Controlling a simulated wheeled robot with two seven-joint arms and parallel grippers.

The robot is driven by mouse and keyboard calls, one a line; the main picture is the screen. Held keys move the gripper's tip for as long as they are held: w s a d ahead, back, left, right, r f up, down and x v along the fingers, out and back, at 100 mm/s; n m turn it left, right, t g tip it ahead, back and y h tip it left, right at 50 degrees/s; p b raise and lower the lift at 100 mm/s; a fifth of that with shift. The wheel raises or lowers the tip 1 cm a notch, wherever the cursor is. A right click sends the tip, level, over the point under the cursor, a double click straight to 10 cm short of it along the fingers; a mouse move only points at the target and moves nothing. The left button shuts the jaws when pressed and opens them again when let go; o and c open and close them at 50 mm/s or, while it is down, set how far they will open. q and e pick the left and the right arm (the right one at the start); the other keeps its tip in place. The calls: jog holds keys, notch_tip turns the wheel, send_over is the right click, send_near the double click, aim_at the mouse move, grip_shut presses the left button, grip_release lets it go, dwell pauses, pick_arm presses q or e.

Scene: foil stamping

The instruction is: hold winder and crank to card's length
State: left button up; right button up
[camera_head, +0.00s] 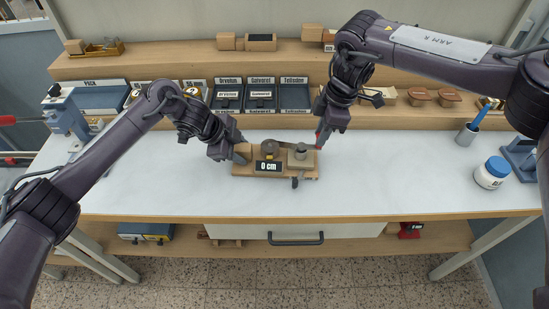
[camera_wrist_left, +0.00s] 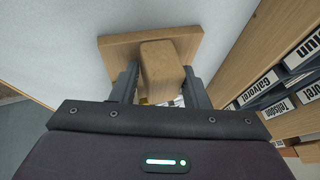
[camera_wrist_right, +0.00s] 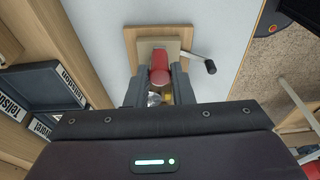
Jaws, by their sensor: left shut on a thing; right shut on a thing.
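The wooden winder (camera_head: 245,169) stands on the white tabletop, with a dark display reading "0 cm" (camera_head: 268,166) on its front. My left gripper (camera_head: 240,150) is shut on a wooden block (camera_wrist_left: 158,70) at the winder's left end. My right gripper (camera_head: 319,140) is at the winder's right end, shut on a red rounded part (camera_wrist_right: 160,68). A metal crank with a black grip (camera_wrist_right: 210,67) sticks out beside that part, apart from the fingers. The grip also shows in front of the winder (camera_head: 295,183).
Labelled dark trays (camera_head: 261,97) stand behind the winder. A blue-lidded white jar (camera_head: 491,173) and a grey cup with a blue tool (camera_head: 467,133) are at the right. A blue press (camera_head: 65,117) is at the far left. The tabletop in front is clear.

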jog(key=shift+c, duration=0.2)
dwell(0.6)
jog(key=shift+s, duration=0.55)
jog(key=s+a, duration=0.3)
jog(key=a, duration=0.2)
jog(key=w+a, duration=0.4)
jog(key=w, duration=0.1)
jog(key=shift+w+r, duration=0.1)
jog(key=shift+r, duration=0.05)
dwell(0.4)
